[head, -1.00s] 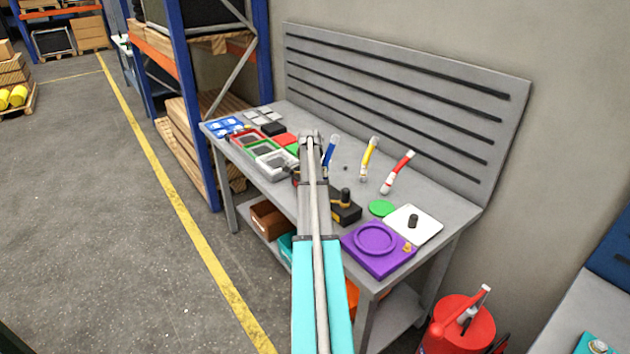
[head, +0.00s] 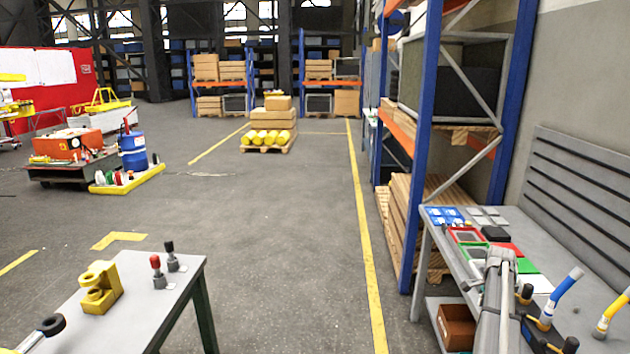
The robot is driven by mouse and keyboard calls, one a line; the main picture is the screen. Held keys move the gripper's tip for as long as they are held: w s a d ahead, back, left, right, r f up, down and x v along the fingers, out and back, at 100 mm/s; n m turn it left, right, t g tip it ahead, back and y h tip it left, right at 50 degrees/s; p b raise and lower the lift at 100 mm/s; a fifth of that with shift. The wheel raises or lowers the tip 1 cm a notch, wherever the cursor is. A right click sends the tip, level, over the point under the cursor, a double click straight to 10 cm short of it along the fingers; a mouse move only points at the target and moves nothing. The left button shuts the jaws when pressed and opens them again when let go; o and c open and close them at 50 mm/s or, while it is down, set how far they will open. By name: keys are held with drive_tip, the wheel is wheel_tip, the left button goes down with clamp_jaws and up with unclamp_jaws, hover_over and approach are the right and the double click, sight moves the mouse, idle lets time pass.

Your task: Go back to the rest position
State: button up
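My arm (head: 497,310) reaches in from the lower right over the grey workbench (head: 560,258). Its wrist end (head: 500,257) is above the bench, beside the small coloured trays. The fingers of my gripper are hidden by the wrist and arm, so I cannot see whether they are open or shut or hold anything. A blue-handled tool (head: 562,297) and a yellow-handled tool (head: 612,314) stand tilted on the bench to the right of the arm.
A blue rack (head: 424,140) stands close behind the bench. A grey table (head: 160,318) with a yellow fixture (head: 99,288) and two joysticks is at lower left. Open floor (head: 270,240) with a yellow line (head: 366,240) lies between them.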

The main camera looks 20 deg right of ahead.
drive_tip(key=w+a+n, duration=0.3)
drive_tip(key=a+n, duration=0.7)
drive_tip(key=a, duration=2)
drive_tip(key=s+a+n, duration=0.5)
drive_tip(key=a, duration=0.8)
drive_tip(key=s+a+n, duration=0.5)
drive_tip(key=a, duration=0.8)
drive_tip(key=shift+a, duration=0.15)
